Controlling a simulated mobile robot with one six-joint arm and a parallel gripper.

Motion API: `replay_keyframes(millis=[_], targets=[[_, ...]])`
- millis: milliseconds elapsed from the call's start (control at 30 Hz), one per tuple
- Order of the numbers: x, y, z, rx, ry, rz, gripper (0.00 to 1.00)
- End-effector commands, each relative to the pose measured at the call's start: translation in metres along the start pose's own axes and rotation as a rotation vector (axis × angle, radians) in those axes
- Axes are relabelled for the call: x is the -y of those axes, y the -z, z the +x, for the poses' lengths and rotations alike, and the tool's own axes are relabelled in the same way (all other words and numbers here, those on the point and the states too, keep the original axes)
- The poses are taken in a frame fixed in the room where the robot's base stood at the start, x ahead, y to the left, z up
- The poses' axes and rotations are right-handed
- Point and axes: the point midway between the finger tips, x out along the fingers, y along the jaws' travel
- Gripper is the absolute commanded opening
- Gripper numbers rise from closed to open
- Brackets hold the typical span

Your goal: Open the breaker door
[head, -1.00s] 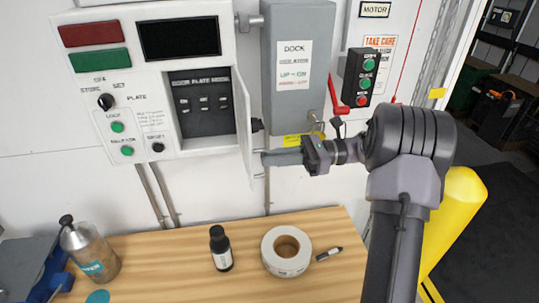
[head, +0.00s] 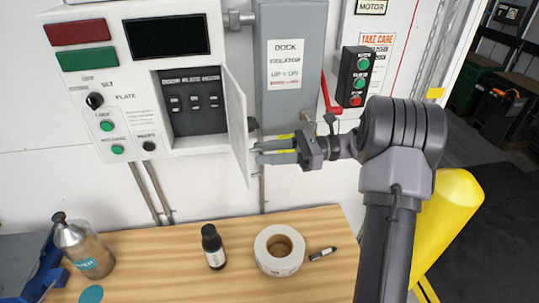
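The breaker door (head: 237,125) is a thin white panel hinged on the right side of the opening in the white control box. It stands swung out, showing the dark panel of breaker switches (head: 193,101) inside. My gripper (head: 257,153) is just right of the door's lower part, with its two fingers apart and pointing left. The fingertips are close to the door's outer face; I cannot tell whether they touch it. Nothing shows between the fingers.
A grey isolator box (head: 287,110) is behind my gripper. A button box (head: 354,76) and yellow post (head: 445,225) are to the right. Below, the wooden bench (head: 200,250) holds a metal bottle (head: 85,247), a black bottle (head: 214,247), a tape roll (head: 279,250) and a marker.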

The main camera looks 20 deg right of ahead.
Motion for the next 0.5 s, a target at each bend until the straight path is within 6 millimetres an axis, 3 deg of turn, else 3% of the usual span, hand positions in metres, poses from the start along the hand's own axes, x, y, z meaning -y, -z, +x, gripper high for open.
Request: replay_keyframes(millis=[500], targets=[[-0.0012,0.0033,-0.0004,-0.005,-0.002,0.003,0.31]])
